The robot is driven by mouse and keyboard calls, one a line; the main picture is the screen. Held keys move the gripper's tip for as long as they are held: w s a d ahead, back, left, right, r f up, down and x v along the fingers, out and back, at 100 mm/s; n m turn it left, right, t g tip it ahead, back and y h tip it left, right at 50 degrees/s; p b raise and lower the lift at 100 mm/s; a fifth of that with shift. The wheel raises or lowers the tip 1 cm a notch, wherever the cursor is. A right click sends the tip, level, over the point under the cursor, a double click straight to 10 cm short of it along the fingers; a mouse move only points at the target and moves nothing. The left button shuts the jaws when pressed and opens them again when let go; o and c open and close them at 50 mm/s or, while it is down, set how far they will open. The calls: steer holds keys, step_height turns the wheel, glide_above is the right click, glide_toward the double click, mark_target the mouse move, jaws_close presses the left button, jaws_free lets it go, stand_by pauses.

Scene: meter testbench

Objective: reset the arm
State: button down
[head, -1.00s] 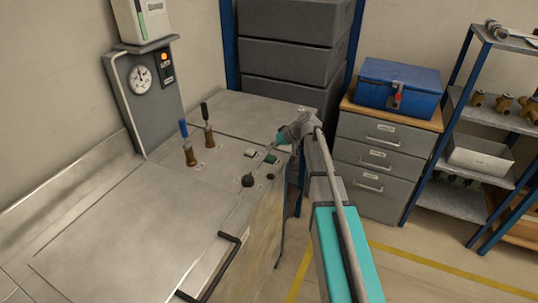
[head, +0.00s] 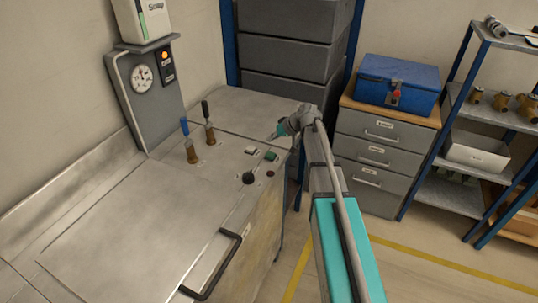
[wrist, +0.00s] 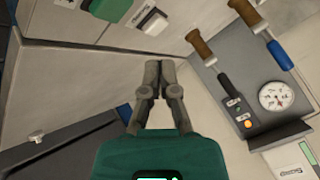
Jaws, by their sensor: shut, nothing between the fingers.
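My gripper (wrist: 159,77) is shut and empty in the wrist view, its two grey fingertips together above the bench top. In the head view my gripper (head: 274,134) is small, at the end of my arm near the right edge of the metal testbench (head: 120,215). It appears over the bench's back right part, behind the green button (head: 271,156) and white button (head: 252,151). The green button (wrist: 108,8) and white button (wrist: 151,22) also show in the wrist view, apart from the fingertips.
Two upright levers, blue-handled (head: 189,148) and black-handled (head: 208,130), stand on the bench near a round gauge (head: 142,77). A black knob (head: 249,177) and black handle (head: 215,265) are at the front. A drawer cabinet (head: 372,170) with a blue toolbox (head: 397,84) stands to the right.

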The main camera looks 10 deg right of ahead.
steer(key=s+f+m+g+h, duration=0.1)
steer(key=s+h, duration=0.3)
steer(key=s, duration=1)
steer(key=s+f+m+g+h, duration=0.2)
steer(key=s+f+g+h, duration=0.1)
steer(key=s, duration=1.1)
steer(key=shift+s+a+f+g+h, duration=0.3)
steer(key=shift+s+a+f+h, duration=0.15)
steer(key=shift+f, duration=0.35)
